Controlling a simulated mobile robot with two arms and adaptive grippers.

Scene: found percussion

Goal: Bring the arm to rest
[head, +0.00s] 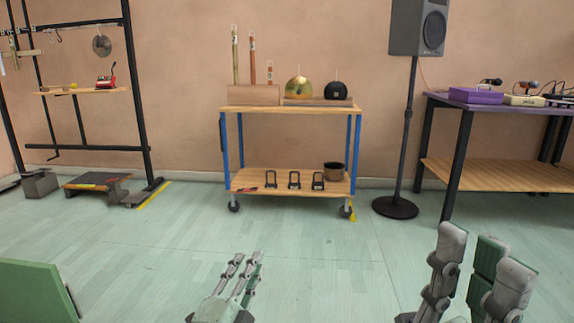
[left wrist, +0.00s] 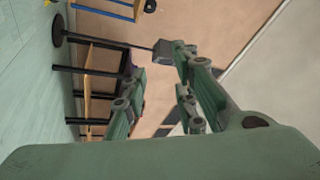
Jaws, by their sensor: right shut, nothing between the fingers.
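My left gripper (head: 246,262) is low in the middle of the head view, its grey and green fingers pointing forward above the floor. In the left wrist view its fingers (left wrist: 157,78) stand apart with a gap and nothing between them, so it is open. My right gripper (head: 478,252) is at the lower right of the head view, fingers raised. It is shut and holds nothing. Both grippers are well in front of the wheeled cart (head: 285,110) and touch nothing visible.
A black rack (head: 140,100) stands at left, a speaker stand (head: 396,207) right of the cart, a purple table (head: 452,101) at right. A green panel (head: 35,290) is lower left. The middle floor is clear.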

